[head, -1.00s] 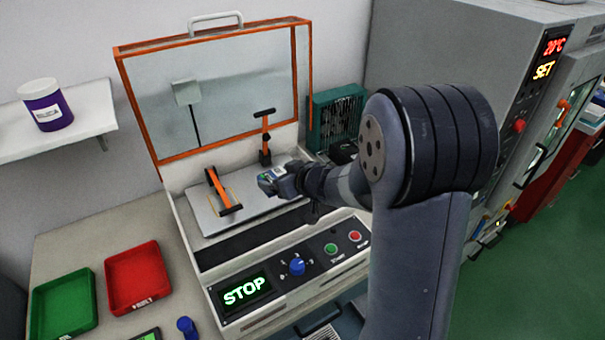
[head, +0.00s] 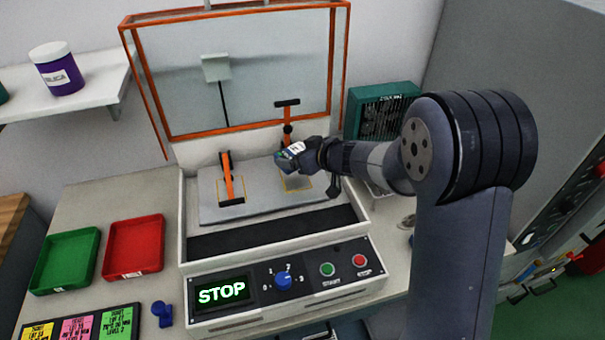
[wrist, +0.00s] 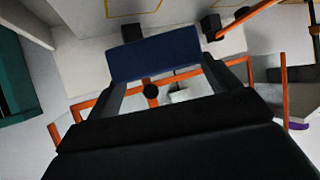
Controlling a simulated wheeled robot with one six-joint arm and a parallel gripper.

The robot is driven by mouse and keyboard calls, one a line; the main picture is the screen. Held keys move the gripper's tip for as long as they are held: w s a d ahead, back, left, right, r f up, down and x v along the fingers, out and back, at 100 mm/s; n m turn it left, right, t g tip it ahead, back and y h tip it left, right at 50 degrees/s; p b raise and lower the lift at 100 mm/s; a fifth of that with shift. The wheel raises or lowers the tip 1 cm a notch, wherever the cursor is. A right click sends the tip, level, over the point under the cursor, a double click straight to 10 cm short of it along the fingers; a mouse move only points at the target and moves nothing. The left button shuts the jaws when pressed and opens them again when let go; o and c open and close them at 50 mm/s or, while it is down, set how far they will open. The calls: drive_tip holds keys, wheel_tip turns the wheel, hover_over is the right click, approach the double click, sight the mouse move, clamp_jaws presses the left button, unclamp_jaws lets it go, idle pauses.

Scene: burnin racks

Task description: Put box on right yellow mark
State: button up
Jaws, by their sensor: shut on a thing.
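My gripper (head: 305,154) is shut on the small box (head: 290,157), which has a white label and a green part in the head view. In the wrist view the box (wrist: 155,54) is a dark blue block between my fingers. The right yellow mark (head: 297,189) is an outline on the grey plate (head: 262,207). The box appears above the back of this mark, and my gripper hides part of it. A yellow outline also shows at the top of the wrist view (wrist: 135,13). The left yellow mark lies around the left orange clamp (head: 230,182).
A right orange clamp (head: 287,120) stands behind the box. The raised orange-framed lid (head: 240,132) is at the back, with a green fan unit (head: 382,112) to its right. A control panel (head: 285,283) reading STOP is in front. Red (head: 133,246) and green (head: 66,260) trays lie left.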

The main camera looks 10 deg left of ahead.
drive_tip(key=shift+f+b, duration=0.65)
drive_tip(key=shift+f, duration=2.1)
drive_tip(key=shift+f, duration=0.2)
drive_tip(key=o, duration=1)
drive_tip(key=shift+c, duration=0.2)
drive_tip(key=shift+s+d+r, duration=0.1)
drive_tip(key=shift+d+r, duration=0.1)
drive_tip(key=shift+r, duration=0.1)
drive_tip(key=v, duration=1.1)
drive_tip(key=shift+s+d+p, duration=0.2)
drive_tip(key=shift+p, duration=0.25)
drive_tip(key=shift+r, duration=0.1)
